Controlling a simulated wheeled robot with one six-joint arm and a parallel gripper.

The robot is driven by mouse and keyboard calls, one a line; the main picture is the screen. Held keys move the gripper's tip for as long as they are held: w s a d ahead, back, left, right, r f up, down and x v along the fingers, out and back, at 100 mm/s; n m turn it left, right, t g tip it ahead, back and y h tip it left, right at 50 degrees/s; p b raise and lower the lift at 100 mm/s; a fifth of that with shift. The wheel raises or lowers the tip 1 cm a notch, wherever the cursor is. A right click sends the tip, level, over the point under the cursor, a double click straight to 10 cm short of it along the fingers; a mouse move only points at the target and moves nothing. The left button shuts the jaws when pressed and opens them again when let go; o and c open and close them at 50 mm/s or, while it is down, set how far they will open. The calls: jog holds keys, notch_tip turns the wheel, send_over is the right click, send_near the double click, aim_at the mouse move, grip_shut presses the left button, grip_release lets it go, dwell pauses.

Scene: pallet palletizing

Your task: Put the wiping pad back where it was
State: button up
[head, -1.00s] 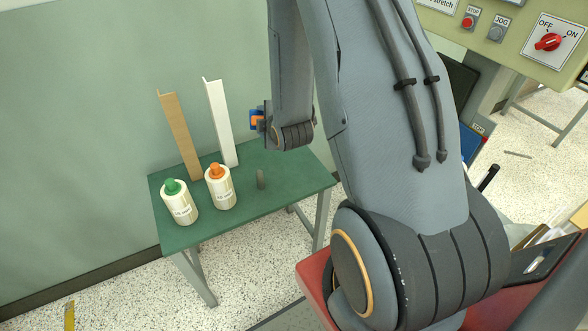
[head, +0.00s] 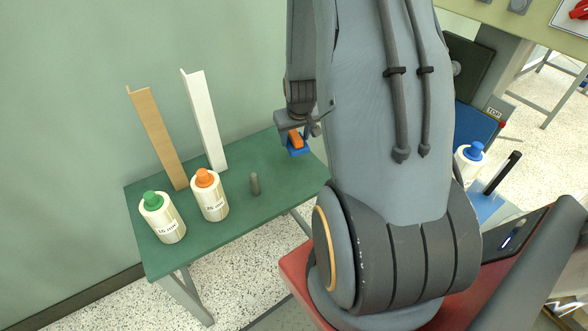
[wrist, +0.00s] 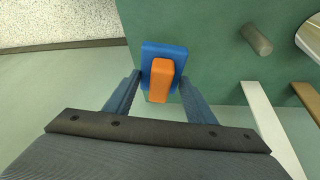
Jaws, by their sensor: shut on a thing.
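The wiping pad (head: 298,147) is a blue block with an orange grip on top. My gripper (head: 293,136) is shut on it, above the right back part of the green table (head: 245,221). In the wrist view the pad (wrist: 177,52) sits between the two fingers of my gripper (wrist: 160,88), with the green tabletop behind it. I cannot tell whether the pad touches the table.
A short grey peg (head: 255,184) stands left of the pad. Further left are an orange-capped bottle (head: 210,198), a green-capped bottle (head: 162,219), a white angle strip (head: 205,125) and a brown one (head: 157,138). A wall (head: 60,130) is behind.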

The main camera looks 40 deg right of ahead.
jog(key=shift+s+d+f+m, duration=0.3)
jog(key=shift+f+m, duration=0.1)
jog(key=shift+m, duration=0.3)
jog(key=shift+f+m, duration=0.3)
jog(key=shift+f, duration=0.2)
notch_tip(320, 180, down, 9)
jog(key=shift+f, duration=0.1)
jog(key=o, duration=1.1)
